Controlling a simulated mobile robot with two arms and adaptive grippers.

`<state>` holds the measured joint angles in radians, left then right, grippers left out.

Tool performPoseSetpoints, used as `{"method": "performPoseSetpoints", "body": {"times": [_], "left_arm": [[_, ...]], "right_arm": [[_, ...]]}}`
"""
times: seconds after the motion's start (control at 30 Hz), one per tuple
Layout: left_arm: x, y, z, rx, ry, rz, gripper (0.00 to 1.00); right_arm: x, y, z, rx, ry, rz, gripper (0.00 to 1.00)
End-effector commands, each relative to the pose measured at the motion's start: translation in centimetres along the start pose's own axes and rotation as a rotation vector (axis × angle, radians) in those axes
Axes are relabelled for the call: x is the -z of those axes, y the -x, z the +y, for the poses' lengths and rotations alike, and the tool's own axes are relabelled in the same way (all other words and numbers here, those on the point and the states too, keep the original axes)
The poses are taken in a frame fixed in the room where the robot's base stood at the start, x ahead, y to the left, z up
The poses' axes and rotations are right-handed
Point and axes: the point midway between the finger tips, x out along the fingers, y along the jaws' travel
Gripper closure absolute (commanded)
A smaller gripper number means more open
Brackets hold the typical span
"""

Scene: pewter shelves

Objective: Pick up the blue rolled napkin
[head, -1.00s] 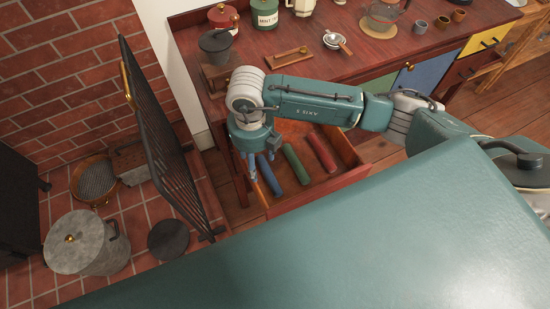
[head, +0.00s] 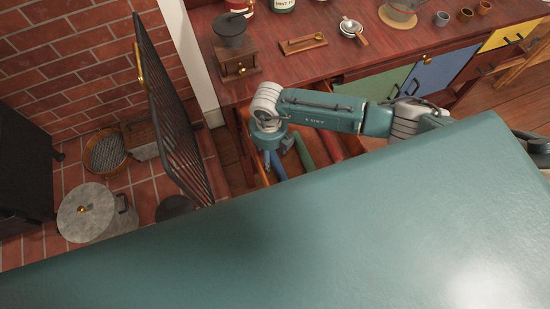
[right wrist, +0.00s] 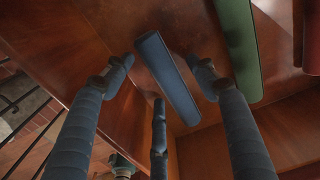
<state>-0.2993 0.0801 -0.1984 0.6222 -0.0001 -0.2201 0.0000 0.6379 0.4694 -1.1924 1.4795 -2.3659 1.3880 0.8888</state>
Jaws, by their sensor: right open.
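The blue rolled napkin (head: 278,167) lies in an open wooden drawer (right wrist: 125,25) below the counter. In the head view my teal body hides its near end. My right gripper (head: 275,153) is above the drawer, over the far end of the blue napkin. In the right wrist view the blue napkin (right wrist: 168,75) lies between the spread fingers of my right gripper (right wrist: 160,66), which is open and empty. The third finger is close to the napkin's left side in that picture; I cannot tell whether it touches. My left gripper is out of view.
A green rolled napkin (right wrist: 238,45) and a red one (right wrist: 311,40) lie to the right in the same drawer. A black fire screen (head: 170,110) stands left of the drawer. The counter (head: 375,62) above holds a coffee grinder (head: 236,58), a wooden tray and cups.

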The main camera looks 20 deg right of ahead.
Motion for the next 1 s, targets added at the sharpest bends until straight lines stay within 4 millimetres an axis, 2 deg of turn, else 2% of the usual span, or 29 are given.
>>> {"method": "performPoseSetpoints", "body": {"times": [0.1, 0.27, 0.37, 0.53, 0.83, 1.0], "left_arm": [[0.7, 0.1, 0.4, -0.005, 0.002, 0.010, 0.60], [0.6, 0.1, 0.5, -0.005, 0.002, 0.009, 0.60], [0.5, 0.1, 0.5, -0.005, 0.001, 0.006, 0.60], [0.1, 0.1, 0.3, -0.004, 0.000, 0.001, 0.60], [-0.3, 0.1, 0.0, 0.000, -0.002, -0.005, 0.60], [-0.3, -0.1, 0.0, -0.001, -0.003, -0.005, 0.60]], "right_arm": [[0.0, -0.6, 0.0, 0.000, 0.000, -0.001, 0.42], [-0.1, -0.6, 0.0, 0.000, 0.000, -0.002, 0.42], [-0.1, -0.6, 0.0, 0.000, 0.000, -0.001, 0.58], [-0.1, -0.6, 0.0, 0.000, 0.000, -0.002, 0.91], [-0.1, -0.5, 0.0, 0.000, 0.000, -0.002, 0.91], [-0.1, 0.4, -0.1, 0.000, 0.000, -0.003, 0.91]]}}
